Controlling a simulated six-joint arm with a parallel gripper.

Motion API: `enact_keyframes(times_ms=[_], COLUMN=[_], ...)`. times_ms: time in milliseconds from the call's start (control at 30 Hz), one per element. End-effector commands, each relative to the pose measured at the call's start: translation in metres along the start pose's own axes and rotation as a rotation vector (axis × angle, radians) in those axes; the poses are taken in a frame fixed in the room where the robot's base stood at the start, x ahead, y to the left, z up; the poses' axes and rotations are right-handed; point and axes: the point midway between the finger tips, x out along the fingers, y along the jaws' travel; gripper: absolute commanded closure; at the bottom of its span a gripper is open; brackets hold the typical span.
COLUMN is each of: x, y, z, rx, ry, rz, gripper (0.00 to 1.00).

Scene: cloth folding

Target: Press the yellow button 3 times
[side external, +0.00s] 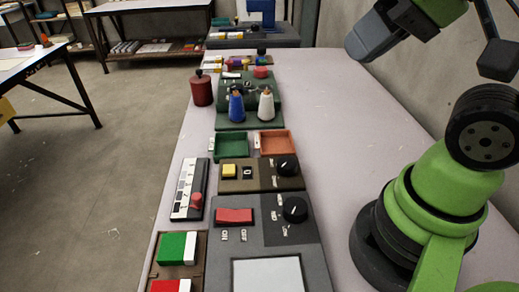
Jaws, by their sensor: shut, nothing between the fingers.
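A black dial (287,165) is at the panel's right. My gripper (356,46) is the grey end at the top right, high above the table and well apart from the button. It is shut and empty; its fingertips are small and hard to make out.
A grey panel with a red switch (234,216) and black knob (294,209) lies in front. A slider panel (181,206) is left. Bare table (345,130) lies right.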

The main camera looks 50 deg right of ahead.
Motion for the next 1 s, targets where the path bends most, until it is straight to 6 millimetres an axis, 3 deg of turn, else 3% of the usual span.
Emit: enact_keyframes(times_ms=[367,533,767,1000], x=[-0.003,0.002,0.028,0.078], y=[-0.001,-0.005,-0.021,-0.038], z=[0.003,-0.007,-0.04,-0.07], rx=[0.015,-0.129,-0.673,-1.326], ry=[-0.008,-0.046,-0.19,-0.365], rz=[-0.007,0.004,0.006,-0.08], gripper=[1.0,1.0,1.0,1.0])
